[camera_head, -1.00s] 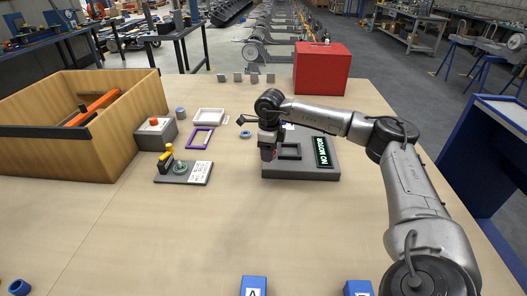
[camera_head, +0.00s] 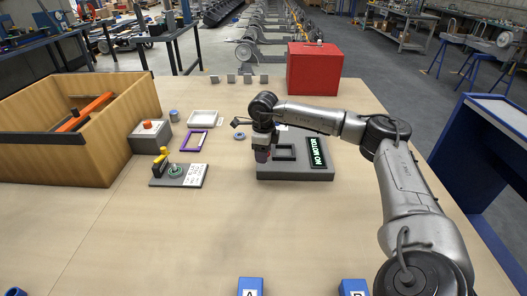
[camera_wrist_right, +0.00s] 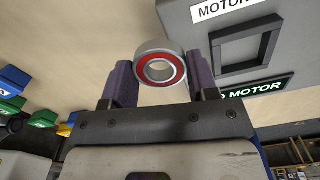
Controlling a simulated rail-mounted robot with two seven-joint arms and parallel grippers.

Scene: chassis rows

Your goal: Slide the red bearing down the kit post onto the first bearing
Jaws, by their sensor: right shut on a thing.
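My right gripper (camera_head: 262,157) is at the left end of the grey kit tray (camera_head: 300,174) in the head view, pointing down. In the right wrist view the red bearing (camera_wrist_right: 160,83), a steel ring with a red face, is between the two dark fingers of my right gripper (camera_wrist_right: 160,70), which are shut on it. The grey tray (camera_wrist_right: 205,40) with its square recess lies to the upper right there. I cannot make out the kit post or the first bearing in either view. My left gripper is not in view.
A clamp fixture (camera_head: 195,182) with a yellow handle stands left of the tray. A purple frame (camera_head: 186,148), a white tray (camera_head: 204,112) and a small blue-grey ring (camera_head: 240,136) lie behind. A wooden crate (camera_head: 110,150) is far left, a red box (camera_head: 314,72) behind. The table front is mostly clear.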

